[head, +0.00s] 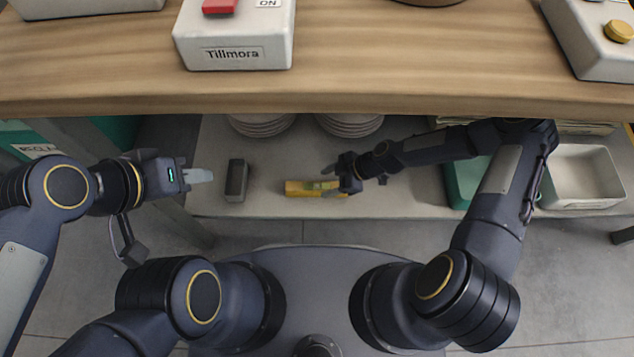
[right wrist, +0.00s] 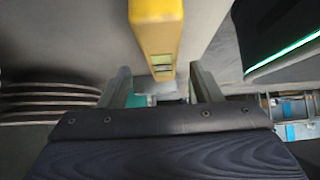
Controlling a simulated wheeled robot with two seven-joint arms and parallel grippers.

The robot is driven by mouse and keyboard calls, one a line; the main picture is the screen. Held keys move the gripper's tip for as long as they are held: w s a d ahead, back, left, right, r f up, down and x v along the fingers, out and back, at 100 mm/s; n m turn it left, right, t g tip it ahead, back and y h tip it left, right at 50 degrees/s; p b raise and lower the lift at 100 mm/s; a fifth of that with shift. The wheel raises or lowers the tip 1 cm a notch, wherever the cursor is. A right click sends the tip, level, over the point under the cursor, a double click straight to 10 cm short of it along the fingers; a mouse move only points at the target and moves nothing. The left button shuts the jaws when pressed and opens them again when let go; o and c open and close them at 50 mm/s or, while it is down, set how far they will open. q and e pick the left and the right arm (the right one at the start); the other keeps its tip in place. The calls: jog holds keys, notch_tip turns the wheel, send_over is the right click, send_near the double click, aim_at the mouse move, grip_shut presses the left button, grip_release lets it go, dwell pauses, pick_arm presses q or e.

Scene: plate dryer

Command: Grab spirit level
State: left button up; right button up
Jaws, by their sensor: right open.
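The yellow spirit level (head: 300,188) lies on the lower shelf, below the wooden top, with its long side running left to right in the head view. My right gripper (head: 328,178) is at its right end. In the right wrist view the level (right wrist: 157,30) extends between the two separated fingers of my right gripper (right wrist: 163,88), with gaps on both sides.
A dark grey block (head: 236,181) lies between my left gripper and the level. Stacked plates (head: 348,125) stand behind. A green bin (head: 466,180) and a white bin (head: 584,177) are at the right. The wooden top (head: 380,75) overhangs the shelf's back.

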aim_at(320, 186)
jog(key=b+x, duration=0.2)
jog(key=x, duration=0.4)
jog(key=shift+s+a+f, duration=0.15)
jog(key=shift+a+f, duration=0.05)
jog(key=shift+f, duration=0.1)
jog(key=shift+r, duration=0.1)
jog(key=c, duration=1.2)
